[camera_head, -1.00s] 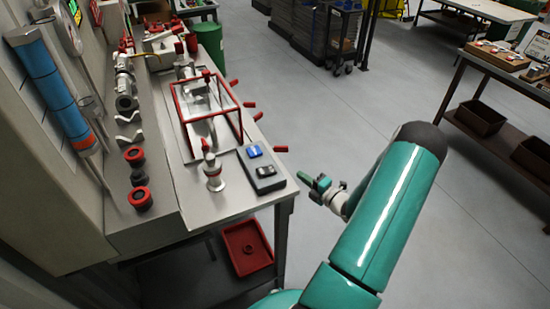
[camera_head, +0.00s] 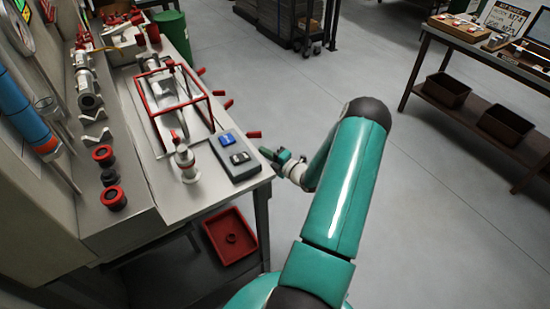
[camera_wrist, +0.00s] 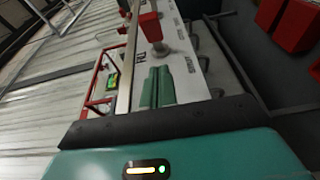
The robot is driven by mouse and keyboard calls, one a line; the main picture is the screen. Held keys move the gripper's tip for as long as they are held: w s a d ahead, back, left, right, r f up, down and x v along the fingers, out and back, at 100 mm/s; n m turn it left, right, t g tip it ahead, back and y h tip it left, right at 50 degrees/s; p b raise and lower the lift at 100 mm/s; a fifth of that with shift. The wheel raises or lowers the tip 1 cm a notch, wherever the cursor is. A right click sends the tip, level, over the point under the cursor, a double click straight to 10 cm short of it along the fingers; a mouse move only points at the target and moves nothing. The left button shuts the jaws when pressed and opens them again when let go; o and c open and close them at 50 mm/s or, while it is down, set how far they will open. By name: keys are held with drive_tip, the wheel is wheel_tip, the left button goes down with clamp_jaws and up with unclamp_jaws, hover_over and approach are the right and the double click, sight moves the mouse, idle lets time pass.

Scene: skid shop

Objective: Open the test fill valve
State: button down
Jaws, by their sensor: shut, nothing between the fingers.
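Several red lever handles stick out along the bench's right edge in the head view. The nearest red handle (camera_head: 254,134) is just beyond my gripper (camera_head: 268,154), which is beside the bench corner. I cannot tell which handle belongs to the test fill valve. In the wrist view, a red handle on a grey stem (camera_wrist: 151,28) stands out from a pale panel (camera_wrist: 178,62) with partly readable lettering. My gripper's green fingers (camera_wrist: 157,82) are shut and empty, pointing toward that panel, with a gap between them and the red handle.
The bench (camera_head: 165,196) carries a red-framed cage (camera_head: 178,100), a control box with a blue switch (camera_head: 235,155) and a red-topped fitting (camera_head: 186,160). A red tray (camera_head: 229,236) sits below. Open floor lies right of the bench. Another table (camera_head: 480,52) is at far right.

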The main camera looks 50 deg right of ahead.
sight(253, 137)
drive_tip(key=w+d, duration=0.2)
drive_tip(key=w, duration=0.3)
drive_tip(key=shift+w+d, duration=0.1)
drive_tip(key=shift+d, duration=0.3)
